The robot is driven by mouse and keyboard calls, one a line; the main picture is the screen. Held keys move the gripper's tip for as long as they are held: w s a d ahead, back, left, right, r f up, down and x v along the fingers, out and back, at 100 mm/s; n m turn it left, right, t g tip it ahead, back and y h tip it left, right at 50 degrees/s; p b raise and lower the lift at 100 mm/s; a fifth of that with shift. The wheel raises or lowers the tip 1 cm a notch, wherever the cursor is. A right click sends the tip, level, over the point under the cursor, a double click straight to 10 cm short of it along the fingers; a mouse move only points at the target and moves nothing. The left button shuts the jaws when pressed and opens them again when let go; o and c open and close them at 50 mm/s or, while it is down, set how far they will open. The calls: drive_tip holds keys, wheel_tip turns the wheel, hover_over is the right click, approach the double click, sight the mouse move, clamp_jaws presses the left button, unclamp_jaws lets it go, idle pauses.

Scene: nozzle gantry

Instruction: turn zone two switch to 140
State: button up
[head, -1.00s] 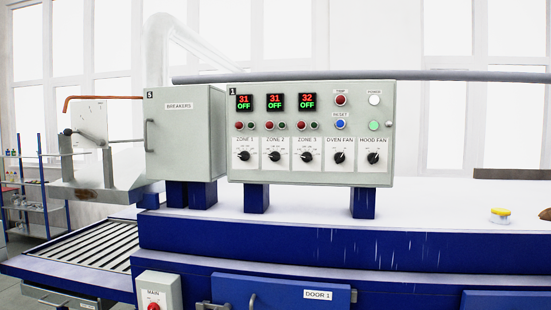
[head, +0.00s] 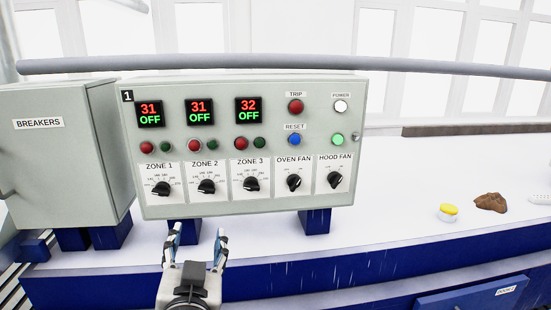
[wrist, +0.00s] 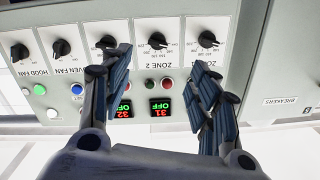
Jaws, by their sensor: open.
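The zone two switch (head: 207,187) is a black rotary knob on a white plate labelled ZONE 2, on the grey control panel (head: 330,90). The display above it reads 31 over OFF. In the upside-down wrist view the zone two switch (wrist: 156,40) shows between and beyond the fingers. My gripper (head: 197,232) is open and empty, below the panel's lower edge and apart from the switch. It also shows in the wrist view (wrist: 160,75), where its left finger covers part of the ZONE 3 plate.
The zone 1 knob (head: 162,188) and zone 3 knob (head: 251,184) sit close on either side. A breakers box (head: 60,160) stands left of the panel. A yellow-capped item (head: 448,211) and a brown lump (head: 490,203) lie on the white top at right.

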drive_tip(key=p, duration=0.3)
approach(206, 190)
drive_tip(key=shift+t+h, duration=0.3)
drive_tip(key=x, duration=0.8)
drive_tip(key=shift+w+a+f, duration=0.25)
drive_tip(key=shift+w, duration=0.05)
drive_tip(key=shift+c, duration=0.2)
drive_tip(key=c, duration=1)
drive_tip(key=shift+c, duration=0.2)
